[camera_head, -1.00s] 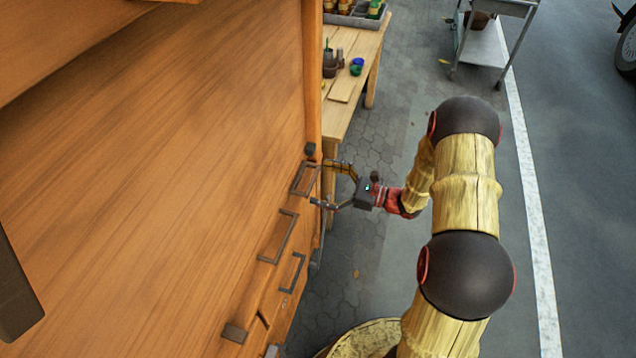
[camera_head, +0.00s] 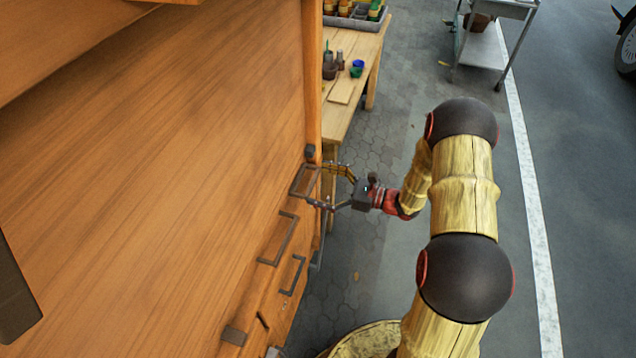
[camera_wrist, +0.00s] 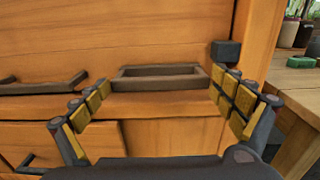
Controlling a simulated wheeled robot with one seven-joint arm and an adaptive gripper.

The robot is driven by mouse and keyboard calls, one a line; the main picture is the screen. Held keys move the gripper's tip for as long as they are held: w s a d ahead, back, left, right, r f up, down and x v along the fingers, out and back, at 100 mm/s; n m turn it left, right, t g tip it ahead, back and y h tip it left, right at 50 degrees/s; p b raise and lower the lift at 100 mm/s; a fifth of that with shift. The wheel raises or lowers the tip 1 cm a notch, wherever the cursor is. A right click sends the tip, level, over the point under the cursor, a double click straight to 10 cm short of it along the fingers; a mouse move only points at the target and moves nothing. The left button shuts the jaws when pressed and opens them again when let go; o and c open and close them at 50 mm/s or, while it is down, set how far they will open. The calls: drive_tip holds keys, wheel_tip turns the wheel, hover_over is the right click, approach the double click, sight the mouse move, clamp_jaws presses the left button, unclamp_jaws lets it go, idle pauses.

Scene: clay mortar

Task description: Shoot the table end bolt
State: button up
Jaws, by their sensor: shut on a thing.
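A dark rectangular loop handle (camera_head: 304,180) is on the orange wooden piece, near its right end. In the wrist view the same handle (camera_wrist: 160,72) lies straight ahead, wider than it is tall. My gripper (camera_head: 316,185) is at this handle, coming from the right. In the wrist view its yellow-padded fingers (camera_wrist: 164,88) are wide apart, one at each end of the handle, and shut on it across its length. Exact pad contact is hard to see. No part is clearly recognisable as a bolt.
A dark block (camera_head: 310,151) sits just beyond the handle. Another handle (camera_head: 278,238) and a smaller handle (camera_head: 293,273) are nearer. A wooden table (camera_head: 350,110) with pots stands behind. A metal cart (camera_head: 485,45) is farther back. Paving to the right is open.

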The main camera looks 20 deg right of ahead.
drive_tip(key=c, duration=0.4)
drive_tip(key=shift+o, duration=0.2)
drive_tip(key=shift+w, duration=0.1)
drive_tip(key=w+d, duration=0.1)
drive_tip(key=w, duration=0.1)
drive_tip(key=w+d, duration=0.2)
drive_tip(key=shift+p, duration=0.4)
drive_tip(key=shift+r, duration=0.1)
drive_tip(key=o, duration=1.3)
drive_tip(key=shift+w, duration=0.1)
drive_tip(key=shift+d, duration=0.1)
approach(320, 170)
drive_tip(key=v, duration=0.3)
drive_tip(key=shift+w+d, duration=0.1)
drive_tip(key=shift+w, duration=0.05)
